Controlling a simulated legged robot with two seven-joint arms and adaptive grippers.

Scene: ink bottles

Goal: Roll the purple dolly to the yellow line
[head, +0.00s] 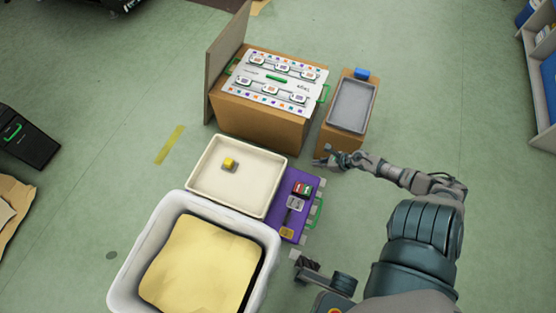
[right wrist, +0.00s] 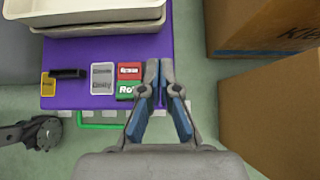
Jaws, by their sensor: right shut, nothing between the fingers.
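The purple dolly (head: 282,196) lies low on the floor, and a cream tray (head: 194,181) covers much of it. Its bare strip carries several labels and a dark bar. Its green handle (head: 316,214) is on the right side in the head view; it also shows in the right wrist view (right wrist: 100,127). The yellow line (head: 169,145) is a short strip on the floor to the upper left. My right gripper (head: 327,158) is shut and empty, beyond the dolly's far right corner. In the right wrist view its fingers (right wrist: 159,76) overlap the dolly's edge, apart from the handle.
A white bin (head: 131,258) with pale yellow contents stands in front of the tray. A yellow cube (head: 229,163) sits in the tray. A large cardboard box (head: 259,124) and a smaller one (head: 338,138) stand behind. Floor around the yellow line is clear.

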